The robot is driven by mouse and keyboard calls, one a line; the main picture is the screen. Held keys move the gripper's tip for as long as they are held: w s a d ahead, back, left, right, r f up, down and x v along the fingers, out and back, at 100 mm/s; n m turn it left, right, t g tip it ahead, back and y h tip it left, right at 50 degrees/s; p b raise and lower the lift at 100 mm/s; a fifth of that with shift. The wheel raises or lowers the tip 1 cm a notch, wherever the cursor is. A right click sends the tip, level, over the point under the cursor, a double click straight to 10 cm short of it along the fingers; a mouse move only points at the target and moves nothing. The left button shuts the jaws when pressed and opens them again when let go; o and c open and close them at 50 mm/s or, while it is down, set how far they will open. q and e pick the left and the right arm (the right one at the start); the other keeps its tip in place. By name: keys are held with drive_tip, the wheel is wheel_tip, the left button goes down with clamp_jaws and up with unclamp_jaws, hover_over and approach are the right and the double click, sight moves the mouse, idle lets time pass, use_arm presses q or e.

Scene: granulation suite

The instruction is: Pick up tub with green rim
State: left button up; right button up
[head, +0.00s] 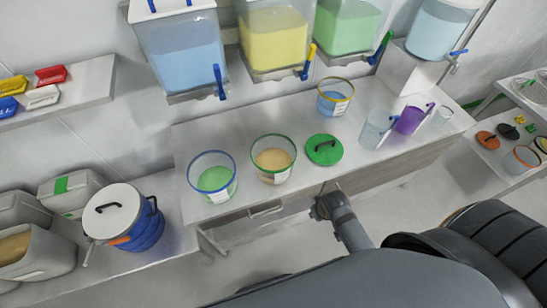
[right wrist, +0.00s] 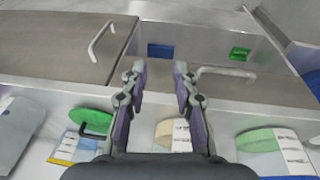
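The tub with the green rim (head: 273,176) stands upright on the white counter and holds tan powder. In the right wrist view its tan contents and white label (right wrist: 174,135) show low, partly hidden behind my right gripper's finger. My right gripper (head: 329,190) is at the counter's front edge, right of and nearer than the tub, apart from it. In the right wrist view its two fingers (right wrist: 159,80) are spread with nothing between them. My left gripper is not in view.
A blue-rimmed tub (head: 211,180) of green powder stands left of the green-rimmed one. A green lid (head: 324,150) lies to its right, with an orange-rimmed tub (head: 335,97) of blue powder behind. Hoppers with taps hang above; a drawer handle (head: 265,210) sticks out below.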

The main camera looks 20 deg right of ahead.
wheel_tip(320, 180, up, 13)
drive_tip(key=w+a+n+p, duration=0.1)
drive_tip(key=w+a+p, duration=0.1)
drive_tip(key=w+p, duration=0.15)
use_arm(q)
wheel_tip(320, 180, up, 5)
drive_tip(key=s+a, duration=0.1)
use_arm(e)
drive_tip(key=n+g, duration=0.2)
drive_tip(key=n, duration=0.8)
hover_over(272, 183)
wheel_tip(272, 183, down, 3)
drive_tip(key=shift+y, duration=0.3)
drive_tip(key=f, duration=0.5)
drive_tip(key=shift+d+f+p, duration=0.3)
drive_tip(key=shift+d, duration=0.05)
drive_tip(key=f+b, duration=0.1)
drive_tip(key=b, duration=0.1)
drive_tip(key=f+b, duration=0.4)
drive_tip(key=shift+a+f, duration=0.25)
drive_tip(key=shift+a, duration=0.05)
drive_tip(key=shift+r, duration=0.15)
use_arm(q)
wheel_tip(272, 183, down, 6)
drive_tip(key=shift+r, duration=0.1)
use_arm(e)
drive_tip(key=shift+s, duration=0.1)
clamp_jaws()
drive_tip(key=shift+r, duration=0.1)
